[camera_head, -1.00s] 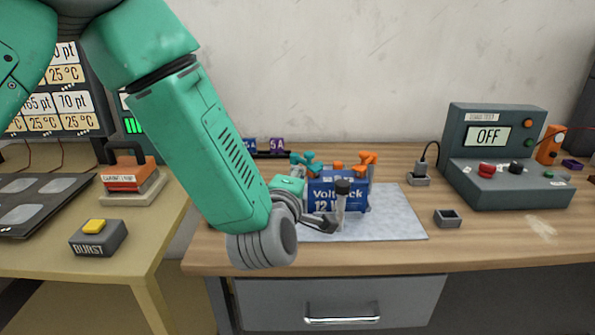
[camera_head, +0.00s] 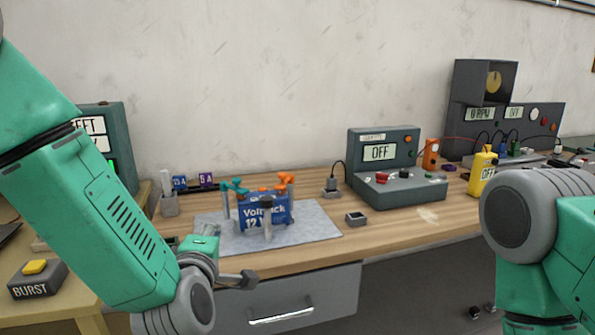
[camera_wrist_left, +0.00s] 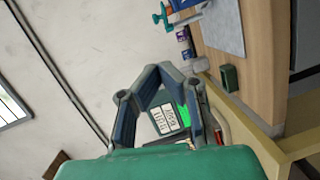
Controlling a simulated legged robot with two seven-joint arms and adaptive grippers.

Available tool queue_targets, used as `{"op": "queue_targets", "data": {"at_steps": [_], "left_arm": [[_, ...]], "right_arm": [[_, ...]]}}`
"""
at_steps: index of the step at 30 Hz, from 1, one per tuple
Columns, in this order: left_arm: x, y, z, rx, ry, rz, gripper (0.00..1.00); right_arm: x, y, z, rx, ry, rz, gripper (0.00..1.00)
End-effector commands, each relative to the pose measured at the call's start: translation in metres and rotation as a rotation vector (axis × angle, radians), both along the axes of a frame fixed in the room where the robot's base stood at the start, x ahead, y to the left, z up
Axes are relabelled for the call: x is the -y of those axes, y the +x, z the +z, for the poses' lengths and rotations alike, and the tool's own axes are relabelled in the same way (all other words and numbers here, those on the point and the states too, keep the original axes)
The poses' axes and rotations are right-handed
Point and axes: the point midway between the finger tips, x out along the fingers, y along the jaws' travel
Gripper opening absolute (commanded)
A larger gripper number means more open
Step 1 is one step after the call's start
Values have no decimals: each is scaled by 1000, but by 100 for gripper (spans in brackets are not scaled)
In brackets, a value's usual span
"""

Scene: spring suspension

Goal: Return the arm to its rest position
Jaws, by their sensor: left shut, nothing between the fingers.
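My left arm comes in from the left in the head view. Its gripper (camera_head: 242,280) is shut and empty, low in front of the bench's front edge, above the drawer handle in the picture. The wrist view shows its dark fingers (camera_wrist_left: 160,76) closed together at the tips, with nothing held. The blue Voltpack battery (camera_head: 264,212) stands on the grey mat (camera_head: 312,228), apart from the gripper, with teal and orange clamps on top. An upright grey post stands at its front. Part of my right arm shows at the right; its gripper is out of view.
The grey drawer (camera_head: 330,292) with its handle (camera_head: 281,315) lies below the bench top. A grey OFF console (camera_head: 385,150), a small socket block (camera_head: 356,218) and a yellow device (camera_head: 482,172) stand to the right. The BURST button box (camera_head: 37,280) is on the left table.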

Motion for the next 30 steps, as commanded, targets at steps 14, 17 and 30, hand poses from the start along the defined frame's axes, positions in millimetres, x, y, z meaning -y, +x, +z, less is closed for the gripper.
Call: {"op": "queue_targets", "data": {"at_steps": [14,17,30], "left_arm": [[-13,-34,-96,-250,272,-128,0],[-20,-51,-128,-335,360,-183,0],[-88,-247,-311,-939,914,-797,0]], "right_arm": [[0,0,0,1,0,0,44],[0,0,0,0,0,0,44],[0,0,0,0,0,0,44]]}}
